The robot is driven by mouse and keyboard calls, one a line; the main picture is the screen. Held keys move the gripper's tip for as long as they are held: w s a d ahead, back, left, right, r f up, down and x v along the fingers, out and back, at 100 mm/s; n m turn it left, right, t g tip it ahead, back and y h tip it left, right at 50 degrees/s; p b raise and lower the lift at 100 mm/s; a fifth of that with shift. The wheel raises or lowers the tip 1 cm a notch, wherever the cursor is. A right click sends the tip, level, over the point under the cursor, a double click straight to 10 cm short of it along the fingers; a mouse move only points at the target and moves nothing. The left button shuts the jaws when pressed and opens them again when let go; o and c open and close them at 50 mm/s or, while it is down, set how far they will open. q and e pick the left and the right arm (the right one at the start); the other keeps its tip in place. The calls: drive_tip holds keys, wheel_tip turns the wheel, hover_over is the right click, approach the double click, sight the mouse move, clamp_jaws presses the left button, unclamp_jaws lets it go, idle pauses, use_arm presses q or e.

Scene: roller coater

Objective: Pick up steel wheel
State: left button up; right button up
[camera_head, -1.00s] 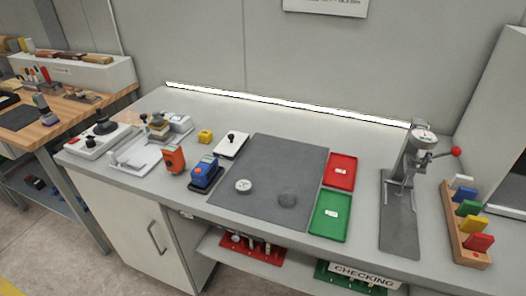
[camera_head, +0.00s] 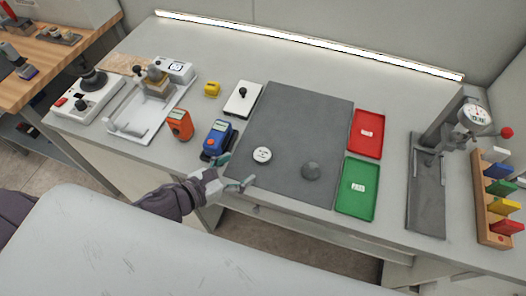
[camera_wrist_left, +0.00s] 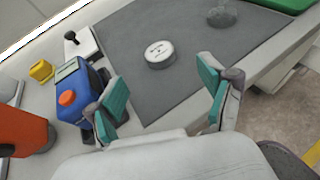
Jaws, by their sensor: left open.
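A round disc with a pale, labelled face and a metal-like rim (camera_head: 262,155) lies flat on the dark grey mat (camera_head: 290,115), near its front left; it also shows in the left wrist view (camera_wrist_left: 159,53). A darker grey domed piece (camera_head: 311,171) sits to its right on the mat and is partly seen in the left wrist view (camera_wrist_left: 222,14). I cannot tell for sure which is the steel wheel. My left gripper (camera_head: 235,172) is open and empty at the mat's front left corner, apart from the disc. Its green-padded fingers spread wide in the left wrist view (camera_wrist_left: 160,80).
A blue device (camera_head: 217,140) stands close left of my left gripper, with an orange device (camera_head: 180,124) beyond it. Red (camera_head: 367,133) and green (camera_head: 357,188) trays lie right of the mat. A gauge stand (camera_head: 428,185) is farther right. The mat's back is clear.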

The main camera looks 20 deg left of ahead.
sight(262, 155)
use_arm(q)
drive_tip(key=x, duration=0.4)
drive_tip(key=shift+w+p, duration=0.1)
drive_tip(key=shift+p, duration=0.2)
drive_tip(key=p+x, duration=0.1)
drive_tip(key=x, duration=0.3)
drive_tip(key=shift+w+f+p, duration=0.3)
drive_tip(key=shift+p, duration=0.1)
drive_tip(key=shift+w+d+f, duration=0.15)
drive_tip(key=shift+w, duration=0.05)
drive_tip(key=shift+s, duration=0.1)
drive_tip(key=c, duration=1.3)
use_arm(e)
drive_tip(key=r, duration=0.1)
drive_tip(key=w+r, duration=0.1)
drive_tip(key=r, duration=0.1)
drive_tip(key=shift+a, duration=0.15)
drive_tip(key=shift+f, duration=0.1)
